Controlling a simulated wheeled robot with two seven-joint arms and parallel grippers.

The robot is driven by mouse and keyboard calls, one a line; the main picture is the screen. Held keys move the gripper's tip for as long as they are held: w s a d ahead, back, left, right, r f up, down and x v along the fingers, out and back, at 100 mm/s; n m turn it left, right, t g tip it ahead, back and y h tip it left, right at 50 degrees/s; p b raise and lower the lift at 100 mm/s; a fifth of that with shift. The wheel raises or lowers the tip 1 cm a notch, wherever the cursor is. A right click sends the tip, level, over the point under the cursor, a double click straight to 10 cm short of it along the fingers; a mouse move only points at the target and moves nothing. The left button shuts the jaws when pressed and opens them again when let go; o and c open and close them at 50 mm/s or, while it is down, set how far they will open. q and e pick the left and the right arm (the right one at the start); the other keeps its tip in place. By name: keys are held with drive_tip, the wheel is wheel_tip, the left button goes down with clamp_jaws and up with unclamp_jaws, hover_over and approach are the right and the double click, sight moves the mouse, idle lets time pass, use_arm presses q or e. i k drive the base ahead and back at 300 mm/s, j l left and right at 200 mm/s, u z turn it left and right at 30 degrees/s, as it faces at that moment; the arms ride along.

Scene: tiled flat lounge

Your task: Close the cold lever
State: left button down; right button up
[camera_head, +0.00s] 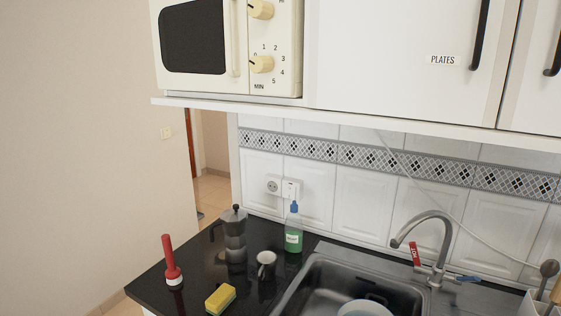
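The tap (440,242) stands at the back edge of the sink, its curved spout reaching left over the basin. Its blue lever, the cold lever (467,279), sticks out to the right from the tap's base, roughly level. Its red lever (415,254) stands nearly upright on the left side of the base. I cannot make out any water stream from the spout. Neither of my grippers is in view.
A plate (363,308) lies in the sink (318,282). A moka pot (233,232), green soap bottle (293,232), mug (266,264), yellow sponge (220,298) and red-handled tool (171,262) stand left on the counter. A utensil holder (535,303) is at right. Cabinets (400,50) overhang.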

sight(458, 279)
drive_tip(key=z, duration=1.25)
